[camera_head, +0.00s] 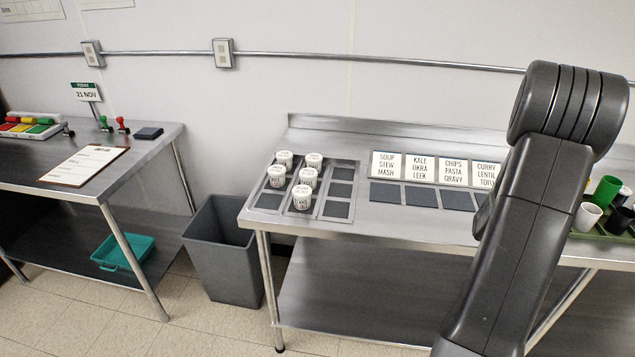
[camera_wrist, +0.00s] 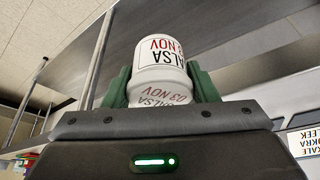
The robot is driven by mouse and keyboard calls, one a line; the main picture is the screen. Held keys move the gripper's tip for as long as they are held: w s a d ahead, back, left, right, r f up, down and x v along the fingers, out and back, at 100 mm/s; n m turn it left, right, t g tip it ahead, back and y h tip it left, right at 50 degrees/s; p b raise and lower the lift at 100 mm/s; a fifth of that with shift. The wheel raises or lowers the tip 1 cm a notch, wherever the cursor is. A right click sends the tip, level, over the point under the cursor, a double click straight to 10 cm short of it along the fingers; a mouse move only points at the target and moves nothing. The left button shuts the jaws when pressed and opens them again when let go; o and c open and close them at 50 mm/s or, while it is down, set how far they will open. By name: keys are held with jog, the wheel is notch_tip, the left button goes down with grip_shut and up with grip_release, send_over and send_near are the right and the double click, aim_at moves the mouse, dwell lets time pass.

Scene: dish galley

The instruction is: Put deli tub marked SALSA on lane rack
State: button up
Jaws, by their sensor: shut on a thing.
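In the wrist view, my gripper (camera_wrist: 160,88) is shut on a white deli tub (camera_wrist: 160,55), its green fingers on either side. The tub's red and black lettering appears upside down and reads SALSA and 03 NOV. In the head view my arm hides the gripper and the held tub. A grey rack divided into lanes (camera_head: 355,167), which looks like the lane rack, lies at the left of the steel table. Several white tubs (camera_head: 301,198) stand in its left and middle lanes. Its right lane shows only empty dark squares.
Signs (camera_head: 453,172) stand behind dark pads (camera_head: 457,200) right of the rack. Coloured cups (camera_head: 606,190) are at the far right, partly behind my arm. A grey bin (camera_head: 226,260) stands between this table and the left table (camera_head: 130,165), which holds a clipboard (camera_head: 85,165) and stamps.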

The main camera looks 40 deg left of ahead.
jog(key=s+a+r+n+y, duration=0.1)
jog(key=s+a+r, duration=0.4)
jog(key=a, duration=0.7)
jog(key=s+a+r+n+y, duration=0.1)
jog(key=s+a+r+n, duration=0.3)
jog(key=a, duration=0.8)
jog(key=s+a+r+n+y, duration=0.1)
jog(key=s+a+r+n, duration=0.2)
jog(key=a, duration=0.9)
notch_tip(320, 180, up, 3)
jog(key=s, duration=0.2)
jog(key=shift+s+g, duration=0.4)
